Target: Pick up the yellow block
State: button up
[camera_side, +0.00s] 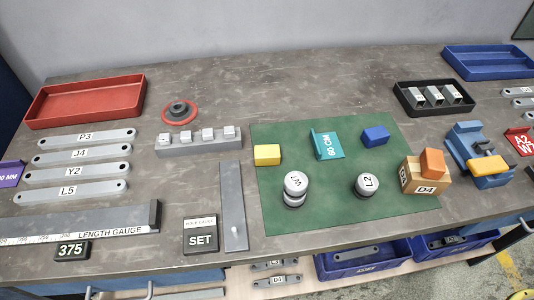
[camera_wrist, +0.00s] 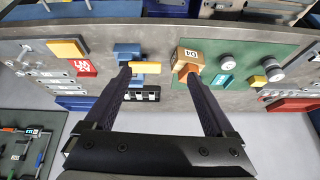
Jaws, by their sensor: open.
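The yellow block (camera_side: 267,155) lies on the left part of the green mat (camera_side: 285,215), near its back left edge, in the side view. In the wrist view a small yellow block (camera_wrist: 258,81) shows at the right, beyond my right finger, beside a white-topped cylinder. My gripper (camera_wrist: 157,72) is open and empty in the wrist view, high above the bench and well away from the block. My gripper does not show in the side view.
On the mat are a teal bracket (camera_side: 327,145), a blue block (camera_side: 376,136) and white-topped cylinders (camera_side: 295,184). A wooden block (camera_side: 425,175) carries an orange piece (camera_side: 432,162). Another yellow piece (camera_side: 487,165) lies on a blue vise (camera_side: 465,140) at the right.

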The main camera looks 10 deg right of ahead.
jog(key=w+a+r+m+t+y, duration=0.1)
jog(key=w+a+r+m+y, duration=0.3)
jog(key=w+r+m, duration=0.55)
jog(key=w+a+r+m, duration=0.1)
jog(key=w+a+m, duration=0.45)
jog(key=w, duration=0.25)
jog(key=m+g+y, duration=0.2)
jog(key=m+g, duration=0.2)
jog(key=g, duration=0.1)
send_over(267, 151)
jog(key=d, duration=0.3)
jog(key=f, duration=2.6)
jog(key=shift+s+d, duration=0.15)
jog(key=shift+s, duration=0.15)
jog(key=shift+x, duration=3.05)
jog(key=shift+s+r, duration=0.1)
grip_shut()
